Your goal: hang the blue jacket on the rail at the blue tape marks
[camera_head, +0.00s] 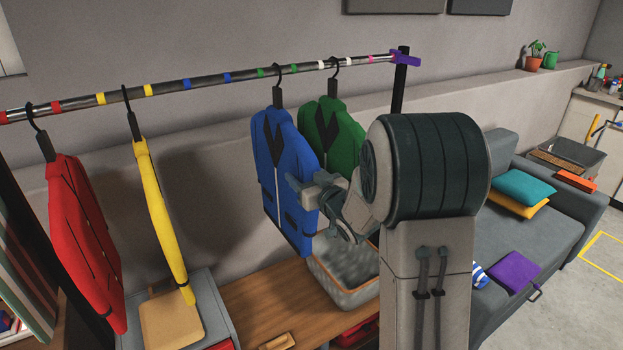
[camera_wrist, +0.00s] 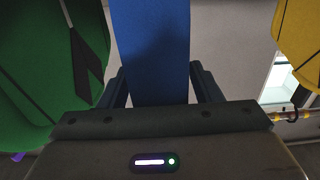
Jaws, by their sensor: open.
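The blue jacket (camera_head: 285,175) hangs upright from a black hook between the two green tape marks on the rail (camera_head: 210,80). The blue tape marks (camera_head: 227,77) are farther left, with an empty stretch of rail between them. My gripper (camera_head: 318,190) is at the blue jacket's right side, partly hidden by my arm. In the wrist view, the blue jacket (camera_wrist: 150,50) shows between the two open fingers (camera_wrist: 160,88), with a small gap on each side. I cannot tell how deep it sits between them.
The green jacket (camera_head: 330,130) hangs close on the right, between white marks. The yellow jacket (camera_head: 162,205) and red jacket (camera_head: 80,230) hang left of the blue marks. A grey basket (camera_head: 345,295) stands on the wooden bench (camera_head: 255,300) below. A purple rail end (camera_head: 405,60) meets the black post.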

